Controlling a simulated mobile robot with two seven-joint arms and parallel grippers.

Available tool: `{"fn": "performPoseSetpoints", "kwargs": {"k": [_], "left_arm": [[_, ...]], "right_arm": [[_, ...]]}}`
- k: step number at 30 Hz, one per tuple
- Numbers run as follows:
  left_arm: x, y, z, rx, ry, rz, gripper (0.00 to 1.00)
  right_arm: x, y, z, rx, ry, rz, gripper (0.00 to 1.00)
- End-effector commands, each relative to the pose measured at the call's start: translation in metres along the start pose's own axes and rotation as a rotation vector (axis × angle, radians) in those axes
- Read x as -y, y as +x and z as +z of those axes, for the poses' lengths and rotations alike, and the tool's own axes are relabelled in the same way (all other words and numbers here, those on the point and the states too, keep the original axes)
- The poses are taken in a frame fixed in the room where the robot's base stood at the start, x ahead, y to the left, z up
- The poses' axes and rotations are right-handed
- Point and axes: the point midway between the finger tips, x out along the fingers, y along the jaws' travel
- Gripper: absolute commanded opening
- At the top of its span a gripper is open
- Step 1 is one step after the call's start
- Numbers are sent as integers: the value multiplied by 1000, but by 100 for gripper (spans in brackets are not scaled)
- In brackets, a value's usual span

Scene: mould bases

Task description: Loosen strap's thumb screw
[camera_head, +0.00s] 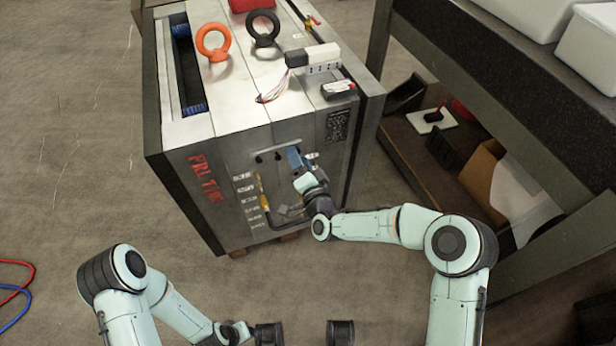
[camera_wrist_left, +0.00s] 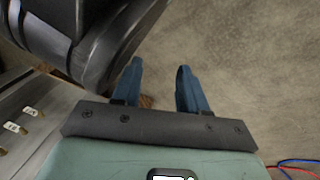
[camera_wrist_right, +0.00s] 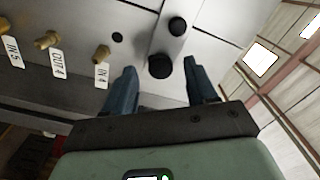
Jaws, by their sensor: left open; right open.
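The steel mould base (camera_head: 235,180) stands on the floor in the head view. In the right wrist view a flat metal strap (camera_wrist_right: 171,42) on its face carries two round black knobs, an upper one (camera_wrist_right: 177,26) and a lower thumb screw (camera_wrist_right: 160,66). My right gripper (camera_head: 295,157) is at this face, open. In its wrist view (camera_wrist_right: 160,68) the lower knob appears between the fingertips; contact cannot be told. In the head view the arm hides part of the face. My left gripper (camera_wrist_left: 158,72) is open and empty above the floor, beside a dark part of my arm.
Brass fittings (camera_wrist_right: 102,54) with labels stick out beside the strap. An orange eyebolt (camera_head: 213,55), a black eyebolt (camera_head: 263,42) and a white-and-black connector block (camera_head: 313,56) are on top of the mould. A shelved bench (camera_head: 480,75) stands close on the right. Floor on the left is mostly clear.

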Motion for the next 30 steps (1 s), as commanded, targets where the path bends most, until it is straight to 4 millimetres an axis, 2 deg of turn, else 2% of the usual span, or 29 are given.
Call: {"fn": "performPoseSetpoints", "kwargs": {"k": [9, 15, 21, 30], "left_arm": [[-22, -23, -25, -86, 23, 39, 43], [-31, -31, -35, -122, 32, 56, 43], [-34, -34, -39, -136, 35, 62, 43], [-34, -34, -39, -137, 35, 62, 43]], "right_arm": [[2, -69, -2, 2, -1, 2, 57], [1, -105, -1, 1, -1, 2, 57], [1, -120, -1, 0, -1, 0, 57], [0, -122, 0, 0, -1, 0, 57]]}}
